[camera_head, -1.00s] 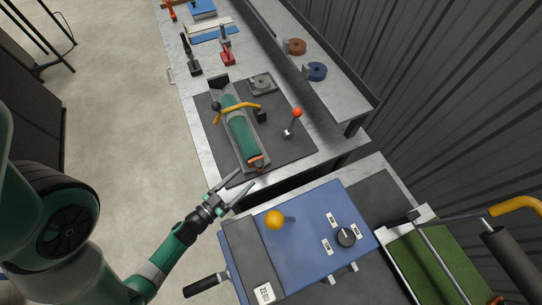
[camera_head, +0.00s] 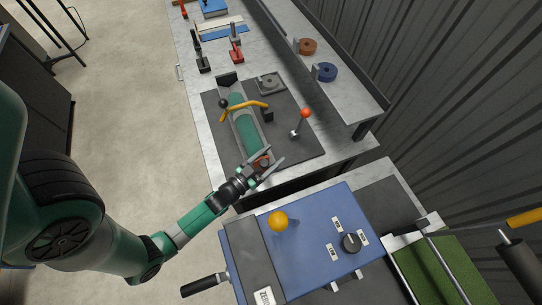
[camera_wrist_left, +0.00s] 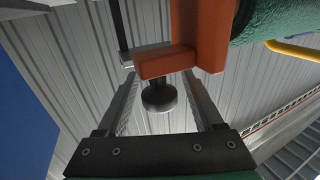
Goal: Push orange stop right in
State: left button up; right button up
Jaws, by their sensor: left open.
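The orange stop (camera_head: 262,161) is at the near end of the green roll (camera_head: 245,133), which lies in a tray on the dark mat. My left gripper (camera_head: 274,157) is open at this end, its fingers around the stop's area. In the left wrist view the orange stop (camera_wrist_left: 187,35) is large, above and ahead of the fingers. A dark round knob (camera_wrist_left: 159,95) under its orange arm sits between my open left fingers (camera_wrist_left: 160,85), with gaps showing on both sides.
An orange-topped lever (camera_head: 306,114) stands right of the roll. A curved yellow bar (camera_head: 245,107) crosses over the roll. A blue panel (camera_head: 315,230) with a yellow ball knob (camera_head: 278,221) is nearer.

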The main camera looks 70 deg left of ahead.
pick_arm(q)
grip_shut()
dwell(1.3)
